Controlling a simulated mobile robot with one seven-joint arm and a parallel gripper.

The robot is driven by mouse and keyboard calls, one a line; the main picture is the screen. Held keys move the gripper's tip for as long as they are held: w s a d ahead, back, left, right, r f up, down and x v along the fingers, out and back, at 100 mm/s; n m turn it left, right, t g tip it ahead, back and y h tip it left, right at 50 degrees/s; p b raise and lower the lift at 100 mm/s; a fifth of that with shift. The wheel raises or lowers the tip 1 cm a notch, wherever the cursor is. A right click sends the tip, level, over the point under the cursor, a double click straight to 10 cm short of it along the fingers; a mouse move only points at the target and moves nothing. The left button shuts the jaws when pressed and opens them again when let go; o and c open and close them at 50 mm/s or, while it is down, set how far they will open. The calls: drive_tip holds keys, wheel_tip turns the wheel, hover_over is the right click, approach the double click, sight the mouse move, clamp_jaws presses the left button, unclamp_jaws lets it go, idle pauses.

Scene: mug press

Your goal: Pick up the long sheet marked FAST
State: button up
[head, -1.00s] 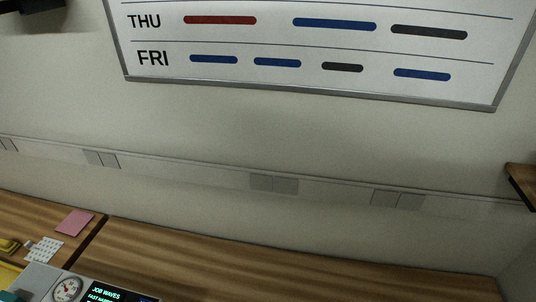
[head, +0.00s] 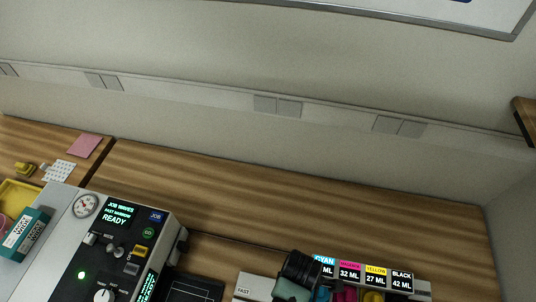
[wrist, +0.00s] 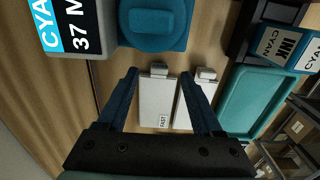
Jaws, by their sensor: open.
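In the wrist view a long white sheet (wrist: 153,98) with a small FAST label near its lower end lies between the fingers of my gripper (wrist: 160,73). A grey clip-like piece sits at its upper end. A second, narrower-looking white strip (wrist: 182,112) lies to its right, partly covered by the right finger. My gripper is open, with nothing held. I cannot tell its height above the sheet. In the head view a pale surface marked FAST (head: 244,290) shows at the bottom edge, beside my dark wrist; the fingers are not visible there.
A cyan ink tank cap (wrist: 152,28) stands close above the fingertips in the wrist view. A teal tray (wrist: 251,105) and a cyan ink box (wrist: 283,46) are to the right. In the head view a control console (head: 118,250) stands left; the wooden counter behind is clear.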

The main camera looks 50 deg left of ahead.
drive_tip(key=shift+f, duration=1.6)
clamp_jaws()
